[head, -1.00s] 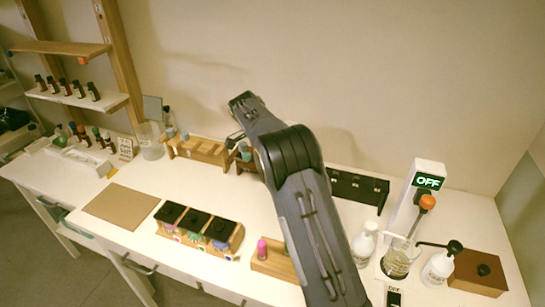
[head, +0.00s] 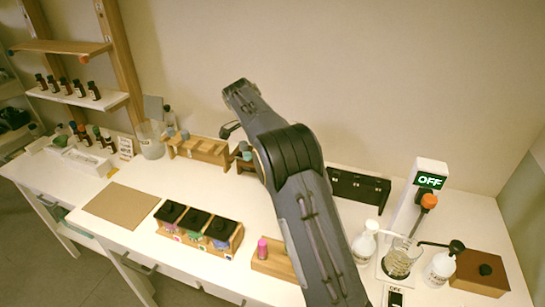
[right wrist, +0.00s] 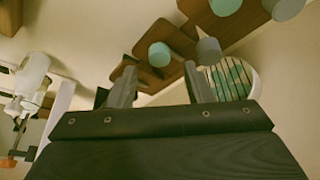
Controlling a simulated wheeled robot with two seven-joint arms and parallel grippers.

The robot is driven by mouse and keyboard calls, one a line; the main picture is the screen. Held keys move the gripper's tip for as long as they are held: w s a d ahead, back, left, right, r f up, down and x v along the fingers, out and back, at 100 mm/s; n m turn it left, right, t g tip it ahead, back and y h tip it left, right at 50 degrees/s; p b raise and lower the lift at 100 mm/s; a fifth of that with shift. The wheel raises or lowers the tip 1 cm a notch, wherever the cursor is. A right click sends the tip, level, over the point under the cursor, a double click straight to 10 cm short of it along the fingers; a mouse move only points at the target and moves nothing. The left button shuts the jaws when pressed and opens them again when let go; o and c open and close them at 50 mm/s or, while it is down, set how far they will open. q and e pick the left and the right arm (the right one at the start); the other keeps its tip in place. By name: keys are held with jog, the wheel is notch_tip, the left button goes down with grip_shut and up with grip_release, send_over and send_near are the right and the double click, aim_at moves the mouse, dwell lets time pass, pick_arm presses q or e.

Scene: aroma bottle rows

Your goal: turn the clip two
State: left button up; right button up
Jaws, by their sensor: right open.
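No part in view is clearly readable as clip two. A black rack (head: 345,186) with small pale marks stands against the wall, partly behind my right arm; I cannot tell whether these are clips. My right arm crosses the head view from the bottom up to the wall. In the right wrist view my right gripper (right wrist: 158,85) is open, with its two fingers apart and nothing seen between them. Beyond the fingers is a wooden rack (right wrist: 180,45) with teal and grey round tops. My left gripper is not in view.
A wooden rack (head: 200,149), a box of three black-lidded jars (head: 195,224) and a brown board (head: 119,206) are left of my arm. A tower reading OFF (head: 430,181), a glass beaker (head: 400,260), white pump bottles (head: 438,270) and a brown box (head: 480,274) are at right.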

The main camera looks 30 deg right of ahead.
jog(key=v, duration=0.4)
jog(key=shift+r, duration=0.2)
jog(key=s+r+n+t+y, duration=0.3)
jog(key=s+n+y, duration=0.4)
jog(key=s, duration=1.2)
jog(key=s+a+f+n+t, duration=0.1)
jog(key=s+a+f+n, duration=0.2)
jog(key=s, duration=0.6)
jog(key=s+a+f+n+t+y, duration=0.1)
jog(key=s+a+f+n+t, duration=0.1)
jog(key=s+a+n, duration=0.5)
jog(key=s+a+f, duration=0.1)
jog(key=s+a, duration=0.2)
